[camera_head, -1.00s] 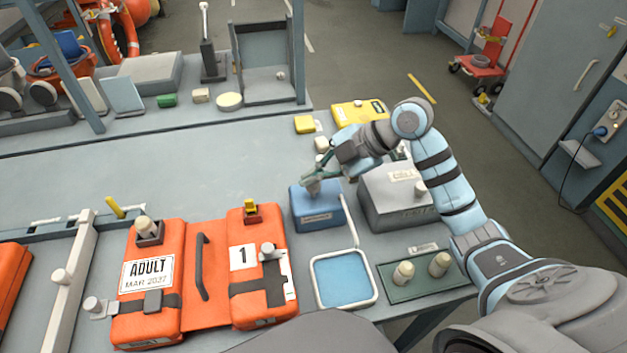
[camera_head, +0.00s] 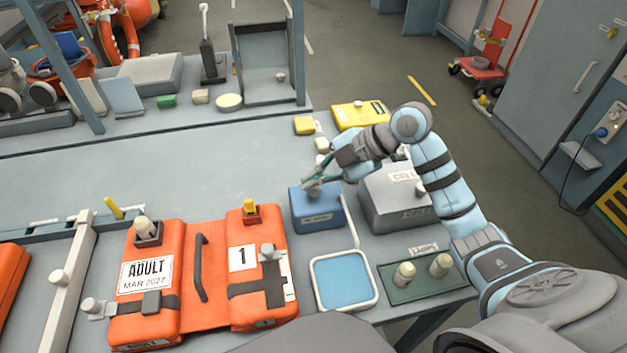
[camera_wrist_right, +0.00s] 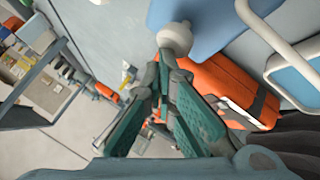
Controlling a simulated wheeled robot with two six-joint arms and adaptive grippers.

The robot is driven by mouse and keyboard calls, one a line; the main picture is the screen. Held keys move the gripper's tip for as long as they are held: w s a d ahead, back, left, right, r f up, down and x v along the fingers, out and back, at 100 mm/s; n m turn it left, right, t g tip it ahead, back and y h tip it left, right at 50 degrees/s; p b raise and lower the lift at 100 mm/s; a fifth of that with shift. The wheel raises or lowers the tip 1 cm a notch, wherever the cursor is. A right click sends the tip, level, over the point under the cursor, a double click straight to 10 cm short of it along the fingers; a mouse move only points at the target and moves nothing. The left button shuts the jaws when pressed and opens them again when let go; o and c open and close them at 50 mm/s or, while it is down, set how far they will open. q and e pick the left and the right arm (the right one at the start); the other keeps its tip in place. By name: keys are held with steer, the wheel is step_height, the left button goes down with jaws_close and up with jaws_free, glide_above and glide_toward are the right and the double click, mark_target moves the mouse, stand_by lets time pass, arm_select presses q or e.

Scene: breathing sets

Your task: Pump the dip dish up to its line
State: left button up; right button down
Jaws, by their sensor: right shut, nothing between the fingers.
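The dip dish (camera_head: 375,296) is a square tray with a white rim and blue liquid inside. I cannot make out its line. A thin white tube runs from it toward the blue pump box (camera_head: 322,218) behind it. My right gripper (camera_head: 316,184) is shut and empty, over the pump's top knob, which it mostly hides in the head view. In the right wrist view the pale round knob (camera_wrist_right: 174,39) is at the closed fingertips (camera_wrist_right: 165,58), seemingly touching them. The dish corner (camera_wrist_right: 283,66) shows at the right there. My left gripper is not in view.
A grey box (camera_head: 395,200) stands right of the pump, under my right arm. A green tray (camera_head: 420,288) with two pale knobs lies right of the dish. An orange lifejacket (camera_head: 205,285) lies to the left.

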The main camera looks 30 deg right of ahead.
mark_target(314, 189)
steer(key=shift+w+r+p, duration=0.1)
steer(key=shift+r+p, duration=1.25)
steer(key=shift+r, duration=0.05)
step_height(314, 189, up, 5)
steer(key=p, duration=0.4)
steer(key=shift+p, duration=0.35)
